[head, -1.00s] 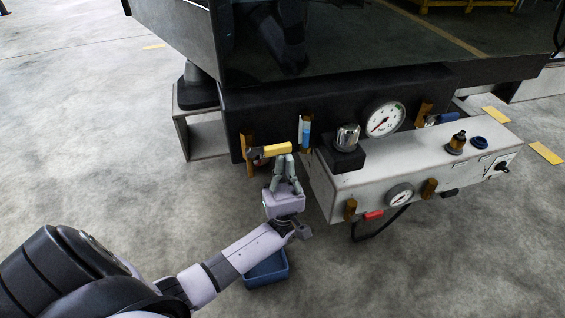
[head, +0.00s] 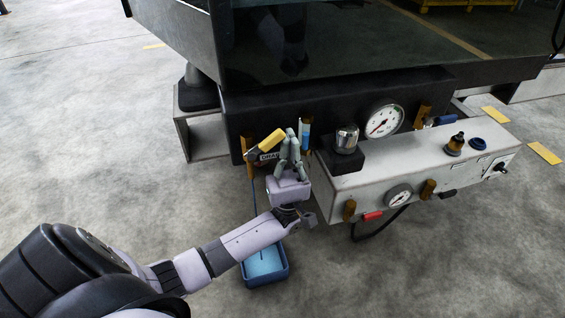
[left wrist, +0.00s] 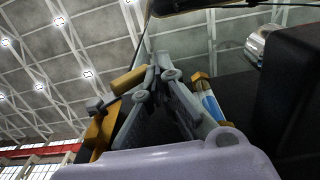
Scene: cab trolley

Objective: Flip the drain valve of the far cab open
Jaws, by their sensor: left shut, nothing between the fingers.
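The drain valve's yellow lever (head: 272,140) is on the left of the dark cab underside, tilted up to the right, beside a partly hidden label (head: 268,156) reading "DRA…". A thin blue stream (head: 254,190) runs down below the valve. My left gripper (head: 292,136) is shut and empty just right of the lever; I cannot tell if they touch. In the left wrist view the yellow lever (left wrist: 128,80) shows left of the closed fingertips (left wrist: 158,64). My right gripper is not in view.
A blue tray (head: 286,274) with light blue liquid stands on the floor under the valve. A sight tube (head: 305,136) is right of my gripper. A pale panel box (head: 400,160) with gauges and a silver knob (head: 347,139) juts out at right. The floor at left is clear.

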